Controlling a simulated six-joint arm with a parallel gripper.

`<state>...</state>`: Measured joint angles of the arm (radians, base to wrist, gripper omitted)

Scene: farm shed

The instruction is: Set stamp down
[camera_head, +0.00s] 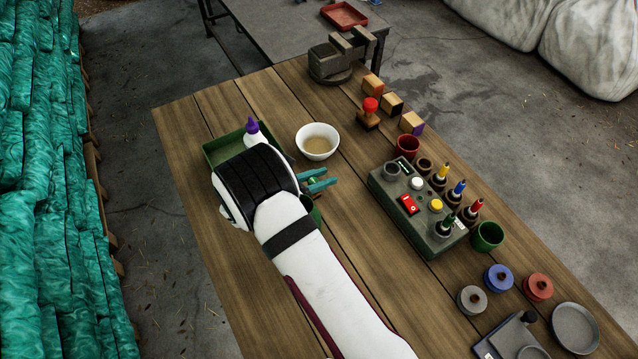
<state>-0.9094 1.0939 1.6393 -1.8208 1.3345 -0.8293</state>
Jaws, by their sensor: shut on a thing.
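My gripper (318,182), with teal fingers, is low over the table's left part, just below the white bowl in the picture. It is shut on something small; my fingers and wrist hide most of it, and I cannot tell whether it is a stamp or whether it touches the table. A wooden stamp with a red knob (369,112) stands upright on the table, up and to the right of my gripper.
A white bowl (317,142) is close to my fingers. A green tray (222,150) with a purple-capped bottle (254,133) is partly behind my wrist. A green control box (420,215), cups, markers and round tins fill the right side. A vise (335,62) stands at the far end.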

